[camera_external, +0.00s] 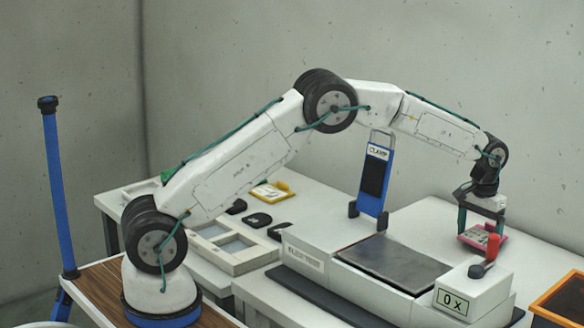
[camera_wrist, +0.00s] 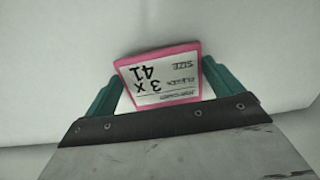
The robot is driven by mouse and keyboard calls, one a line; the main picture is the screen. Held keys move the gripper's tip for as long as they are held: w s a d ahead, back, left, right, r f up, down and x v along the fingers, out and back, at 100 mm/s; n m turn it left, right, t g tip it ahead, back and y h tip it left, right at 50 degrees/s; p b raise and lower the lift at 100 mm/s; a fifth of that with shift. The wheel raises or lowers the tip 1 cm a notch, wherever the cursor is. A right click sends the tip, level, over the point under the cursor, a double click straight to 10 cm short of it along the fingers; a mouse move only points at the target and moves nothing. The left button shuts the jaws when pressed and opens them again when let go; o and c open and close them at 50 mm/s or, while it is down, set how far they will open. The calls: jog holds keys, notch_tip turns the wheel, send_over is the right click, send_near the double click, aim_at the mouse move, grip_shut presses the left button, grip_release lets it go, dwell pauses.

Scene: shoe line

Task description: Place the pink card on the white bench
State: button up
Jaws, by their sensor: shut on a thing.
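The pink card (camera_external: 480,237), a pink-edged piece with a white printed label, is between the green fingers of my gripper (camera_external: 483,222) at the right. In the wrist view the card (camera_wrist: 160,78) sits between both fingers, with its label reading "3 x 41" upside down. My gripper (camera_wrist: 162,90) is shut on it. The white bench (camera_external: 420,212) lies beneath the gripper, behind the machine with the dark plate. I cannot tell whether the card touches the bench.
A blue upright stand (camera_external: 374,185) is to the left. An orange-rimmed tray (camera_external: 566,288) is at lower right. A yellow card (camera_external: 271,191) lies farther left.

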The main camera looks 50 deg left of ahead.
aim_at(478, 239)
jog(key=shift+f, duration=0.75)
jog(key=shift+f, duration=0.1)
jog(key=o, duration=0.7)
jog(key=shift+f, duration=0.1)
jog(key=shift+c, duration=0.2)
notch_tip(478, 239, up, 12)
jog(key=shift+r, duration=0.2)
